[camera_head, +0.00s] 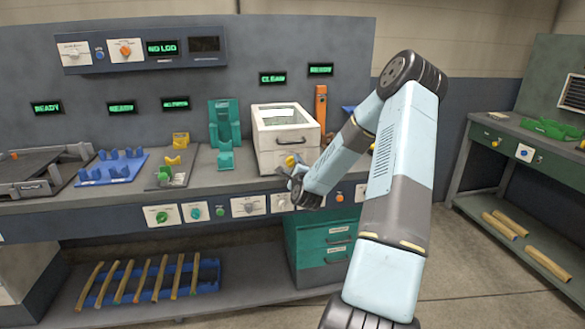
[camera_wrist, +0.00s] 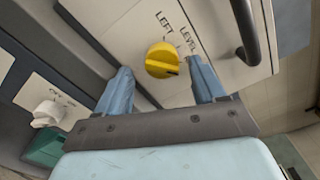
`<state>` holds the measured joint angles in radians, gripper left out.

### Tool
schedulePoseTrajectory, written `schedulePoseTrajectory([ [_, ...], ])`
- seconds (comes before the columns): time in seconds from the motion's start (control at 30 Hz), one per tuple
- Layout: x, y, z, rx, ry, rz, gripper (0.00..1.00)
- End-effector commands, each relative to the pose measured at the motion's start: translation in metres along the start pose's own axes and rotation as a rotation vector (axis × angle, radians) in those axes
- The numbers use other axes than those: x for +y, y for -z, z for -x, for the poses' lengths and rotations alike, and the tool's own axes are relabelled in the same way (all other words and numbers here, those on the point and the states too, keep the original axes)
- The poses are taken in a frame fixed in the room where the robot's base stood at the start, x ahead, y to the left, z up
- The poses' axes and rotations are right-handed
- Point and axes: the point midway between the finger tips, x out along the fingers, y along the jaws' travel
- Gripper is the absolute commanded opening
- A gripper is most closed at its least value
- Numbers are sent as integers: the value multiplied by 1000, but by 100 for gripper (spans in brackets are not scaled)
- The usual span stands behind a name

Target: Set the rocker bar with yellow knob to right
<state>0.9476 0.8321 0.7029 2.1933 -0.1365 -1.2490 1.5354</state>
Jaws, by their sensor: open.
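The yellow knob (camera_wrist: 160,58) sits on the cream front panel (camera_wrist: 118,22) of a box, beside printed words LEFT and LEVEL. A dark line shows on its lower right side in the wrist view; I cannot tell which setting it marks. Any third label is hidden. In the head view the yellow knob (camera_head: 290,161) shows small at the lower front of the cream box (camera_head: 284,128). My gripper (camera_wrist: 163,76) is open, with one blue finger on each side of the knob in the picture. Contact is not visible. My gripper (camera_head: 294,174) is in front of the box in the head view.
A dark handle (camera_wrist: 246,32) juts from the panel right of my fingers. A white switch (camera_wrist: 48,114) is at lower left in the wrist view. The bench front (camera_head: 80,224) carries other knobs. A teal drawer unit (camera_head: 318,245) stands below.

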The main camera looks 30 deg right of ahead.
Motion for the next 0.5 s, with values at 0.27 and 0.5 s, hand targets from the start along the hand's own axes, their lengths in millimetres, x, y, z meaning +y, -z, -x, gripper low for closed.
schedulePoseTrajectory([
  [0.27,1,0,54,1,-3,0,69],
  [0.5,2,0,97,1,-4,0,69],
])
